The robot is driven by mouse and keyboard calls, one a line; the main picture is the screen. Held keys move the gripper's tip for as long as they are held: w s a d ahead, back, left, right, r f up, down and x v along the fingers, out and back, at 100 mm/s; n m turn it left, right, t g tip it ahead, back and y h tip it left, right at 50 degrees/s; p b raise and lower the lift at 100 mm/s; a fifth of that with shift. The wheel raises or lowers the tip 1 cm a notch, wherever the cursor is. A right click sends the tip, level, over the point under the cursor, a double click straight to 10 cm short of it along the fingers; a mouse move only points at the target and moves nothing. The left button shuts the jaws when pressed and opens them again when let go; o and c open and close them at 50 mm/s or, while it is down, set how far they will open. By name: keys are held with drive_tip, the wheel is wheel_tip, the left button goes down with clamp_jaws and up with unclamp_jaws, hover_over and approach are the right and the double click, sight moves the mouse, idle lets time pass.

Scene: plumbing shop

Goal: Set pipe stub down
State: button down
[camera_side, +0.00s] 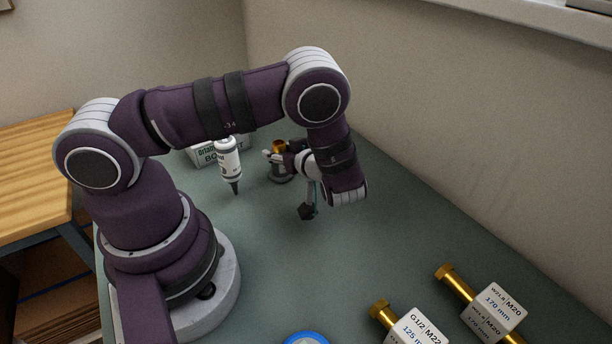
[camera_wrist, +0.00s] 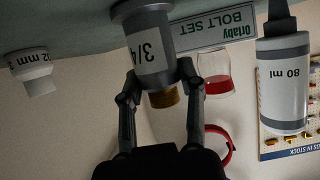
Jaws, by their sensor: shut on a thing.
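The pipe stub (camera_wrist: 152,45) is a grey cylinder with a wide flange, a white 3/4 label and a brass threaded end. The wrist view is upside down, with the green table along its top edge. My gripper (camera_wrist: 160,82) is shut on the stub, one finger on each side near the brass end. In the side view, the stub (camera_side: 280,175) stands upright with its brass end up, partly hidden by my gripper (camera_side: 276,158). Its flange is at or very near the table top; I cannot tell if it touches.
An 80 ml bottle (camera_side: 229,160) stands nozzle down left of the stub. A Bolt Set box (camera_side: 215,153) is behind it. Brass pieces with white labels (camera_side: 492,310) lie at front right, near a blue ring (camera_side: 305,338). The table's middle (camera_side: 330,255) is clear.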

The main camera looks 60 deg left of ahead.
drive_tip(key=c, duration=0.7)
unclamp_jaws()
drive_tip(key=shift+o, duration=0.2)
drive_tip(key=v, duration=1.2)
drive_tip(key=s+d+r+m+t+h, duration=0.1)
drive_tip(key=s+r+m+t+h, duration=0.1)
drive_tip(key=r+m+h, duration=0.4)
drive_tip(key=s+d+r+m+t+h, duration=0.2)
drive_tip(key=s+r+m+h, duration=0.3)
drive_tip(key=m, duration=0.7)
drive_tip(key=r+t+h, duration=0.1)
drive_tip(key=h, duration=0.1)
drive_tip(key=shift+s+r+t+h, duration=0.25)
drive_tip(key=shift+s+t+h, duration=0.05)
